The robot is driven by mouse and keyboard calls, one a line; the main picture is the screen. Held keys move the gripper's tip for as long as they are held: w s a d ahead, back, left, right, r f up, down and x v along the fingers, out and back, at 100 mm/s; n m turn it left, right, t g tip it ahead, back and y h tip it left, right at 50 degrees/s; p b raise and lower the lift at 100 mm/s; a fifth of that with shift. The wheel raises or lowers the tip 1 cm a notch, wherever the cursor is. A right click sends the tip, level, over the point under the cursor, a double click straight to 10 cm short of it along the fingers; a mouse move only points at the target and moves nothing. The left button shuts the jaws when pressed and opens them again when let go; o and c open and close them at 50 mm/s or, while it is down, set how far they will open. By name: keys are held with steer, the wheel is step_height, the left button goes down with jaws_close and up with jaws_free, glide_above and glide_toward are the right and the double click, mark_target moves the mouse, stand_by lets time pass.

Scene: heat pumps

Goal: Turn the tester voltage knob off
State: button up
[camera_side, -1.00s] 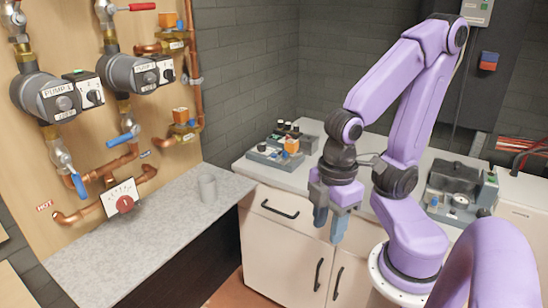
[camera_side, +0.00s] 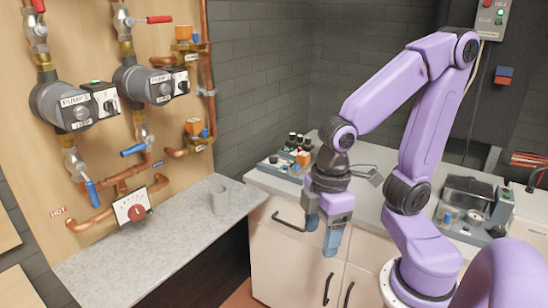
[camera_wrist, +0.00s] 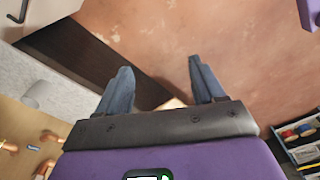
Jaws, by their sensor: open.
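My gripper (camera_side: 322,232) hangs pointing down in the side view, in front of the white cabinets and clear of everything. No knob is near the fingers. A dark instrument case (camera_side: 462,205) with small dials stands on the counter at the right, partly beside my arm. A grey unit (camera_side: 283,163) with dark knobs and an orange block stands on the counter left of my arm. I cannot tell which carries the tester voltage knob, or its setting.
The wooden panel (camera_side: 95,190) at left carries pumps, copper pipes and valves. A grey mug (camera_side: 219,198) stands on the stone-look worktop (camera_side: 165,245). In the wrist view, an open dark box (camera_wrist: 298,148) with coloured items lies at lower right. The floor (camera_wrist: 225,35) is clear.

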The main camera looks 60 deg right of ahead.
steer(key=w+r+m, duration=0.2)
steer(key=w+m, duration=0.2)
steer(key=w, duration=0.7)
steer(key=w+d+m+t, duration=0.1)
steer(key=w+d+m, duration=0.1)
steer(key=w, duration=0.5)
steer(key=w+d+m+t, duration=0.1)
steer(key=w+d+m, duration=0.2)
steer(key=w, duration=0.3)
steer(key=m+h, duration=0.4)
steer(key=m, duration=0.7)
glide_above(274, 157)
steer(key=s+a, duration=0.5)
steer(key=f, duration=0.2)
steer(key=shift+t, duration=0.4)
steer(key=x, duration=1.6)
steer(key=shift+w+a+f, duration=0.1)
steer(key=shift+w, duration=0.1)
steer(key=c, duration=1.1)
